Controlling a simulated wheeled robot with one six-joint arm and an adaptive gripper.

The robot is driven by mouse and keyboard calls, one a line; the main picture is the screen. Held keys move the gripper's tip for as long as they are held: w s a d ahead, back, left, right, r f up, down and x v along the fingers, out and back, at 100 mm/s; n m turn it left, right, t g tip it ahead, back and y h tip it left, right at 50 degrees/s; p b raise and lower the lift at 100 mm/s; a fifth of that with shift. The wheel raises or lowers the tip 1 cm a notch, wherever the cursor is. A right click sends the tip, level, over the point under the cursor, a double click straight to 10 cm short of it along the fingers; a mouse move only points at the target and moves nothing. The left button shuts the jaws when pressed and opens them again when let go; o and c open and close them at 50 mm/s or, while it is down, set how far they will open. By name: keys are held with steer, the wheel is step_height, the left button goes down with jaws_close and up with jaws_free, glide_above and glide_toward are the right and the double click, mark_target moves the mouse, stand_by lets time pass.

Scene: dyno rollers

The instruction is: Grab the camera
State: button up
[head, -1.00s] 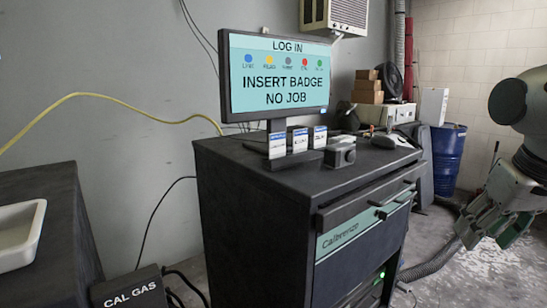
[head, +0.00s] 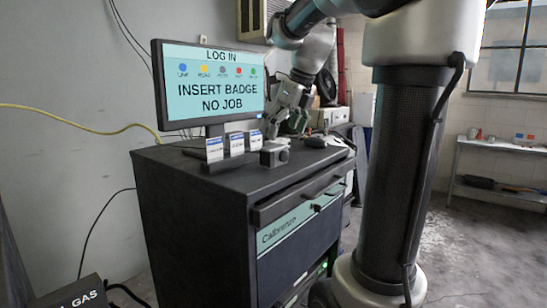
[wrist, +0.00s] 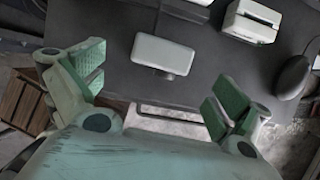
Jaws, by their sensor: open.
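The camera (head: 275,152) is a small grey box with a round lens on the dark cabinet top, right of the card stands. My gripper (head: 285,122) points down behind the camera, beside the monitor's right edge. It is open and empty, and does not touch the camera. In the wrist view its two green-padded fingers (wrist: 153,83) are spread wide, with the boxy thing above and to the right of them.
The monitor (head: 210,88) stands at the left of the cabinet (head: 190,200). Several small card stands (head: 215,150) sit before it. A dark mouse (head: 316,141) lies right of the camera. A pale rectangular piece (wrist: 163,52) of unclear kind lies between my fingers in the wrist view.

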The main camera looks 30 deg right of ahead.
mark_target(276, 146)
steer(key=x, duration=0.7)
steer(key=shift+w+f, duration=0.1)
steer(key=shift+w, duration=0.25)
steer(key=c, duration=1.2)
